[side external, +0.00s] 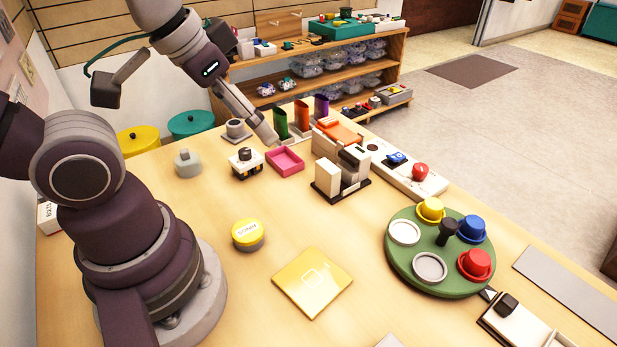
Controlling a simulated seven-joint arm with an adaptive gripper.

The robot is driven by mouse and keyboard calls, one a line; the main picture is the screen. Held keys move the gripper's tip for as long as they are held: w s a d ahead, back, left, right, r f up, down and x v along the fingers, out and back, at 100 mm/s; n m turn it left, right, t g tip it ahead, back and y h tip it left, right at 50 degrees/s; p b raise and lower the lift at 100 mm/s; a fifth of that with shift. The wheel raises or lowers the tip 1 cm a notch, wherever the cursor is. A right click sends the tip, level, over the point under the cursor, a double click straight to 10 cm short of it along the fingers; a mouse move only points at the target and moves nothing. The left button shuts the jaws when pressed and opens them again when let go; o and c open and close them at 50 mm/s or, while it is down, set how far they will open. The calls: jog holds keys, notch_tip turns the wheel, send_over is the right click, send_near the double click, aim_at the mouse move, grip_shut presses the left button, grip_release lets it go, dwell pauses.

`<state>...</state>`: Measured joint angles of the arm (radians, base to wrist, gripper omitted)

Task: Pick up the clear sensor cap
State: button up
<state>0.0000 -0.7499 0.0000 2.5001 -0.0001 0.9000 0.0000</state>
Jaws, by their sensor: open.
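My gripper (268,134) points down and to the right over the far part of the table, above and behind the pink tray (286,161). It is open; its fingers are small here and I see nothing between them. A pale grey, translucent-looking domed piece with a small knob (188,164) stands on the table left of my gripper, apart from it. It may be the clear sensor cap, but I cannot tell for sure. A small white and yellow device with a dark top (246,163) stands between that piece and the pink tray.
Green, orange and purple holders (301,116) stand just right of my gripper. A white and black device (341,172) is nearer. A green round board (400,262) with coloured cups, a yellow-topped tin (248,235) and a yellow square plate (312,282) are on the near table. The left-centre is fairly clear.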

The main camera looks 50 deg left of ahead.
jog(key=shift+o, duration=1)
